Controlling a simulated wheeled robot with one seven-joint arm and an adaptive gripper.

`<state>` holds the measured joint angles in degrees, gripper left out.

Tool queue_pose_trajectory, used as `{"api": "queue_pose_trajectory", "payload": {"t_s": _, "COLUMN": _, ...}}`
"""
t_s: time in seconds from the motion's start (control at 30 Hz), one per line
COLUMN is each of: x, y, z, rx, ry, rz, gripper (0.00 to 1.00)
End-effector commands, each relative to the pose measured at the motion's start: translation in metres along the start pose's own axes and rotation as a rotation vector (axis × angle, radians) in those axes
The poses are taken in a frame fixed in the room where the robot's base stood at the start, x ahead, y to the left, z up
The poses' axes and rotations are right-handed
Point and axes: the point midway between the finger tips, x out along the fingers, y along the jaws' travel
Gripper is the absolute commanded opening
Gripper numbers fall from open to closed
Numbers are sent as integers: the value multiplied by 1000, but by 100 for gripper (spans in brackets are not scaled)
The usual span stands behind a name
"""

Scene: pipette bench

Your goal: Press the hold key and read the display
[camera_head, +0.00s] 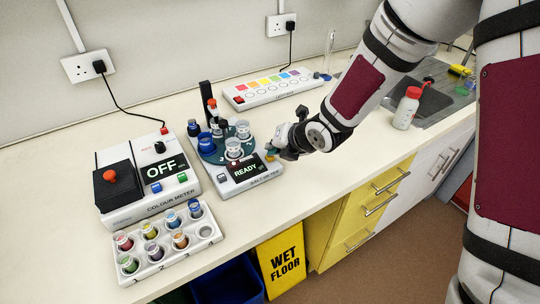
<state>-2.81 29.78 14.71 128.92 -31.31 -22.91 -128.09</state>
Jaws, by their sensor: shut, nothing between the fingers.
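The salt meter (262,182) stands on the bench left of my gripper, its display (245,167) reading "READY". A turntable with several vials and bottles is at its back. A small yellow and a small teal patch show by the tips. I cannot tell whether the tips touch a key, nor which key is the hold key.
A colour meter (150,207) reading "OFF" stands at the left, with a white rack (128,264) of several vials before it. A strip with coloured squares (240,101) lies behind. A red-capped bottle (405,112) stands right. The bench's front edge is close to the salt meter.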

Motion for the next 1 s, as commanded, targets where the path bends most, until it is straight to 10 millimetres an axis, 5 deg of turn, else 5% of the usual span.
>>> {"api": "queue_pose_trajectory", "payload": {"t_s": 1.0, "x": -12, "y": 8, "z": 8, "rx": -1, "ry": 0, "rz": 0, "gripper": 0}}
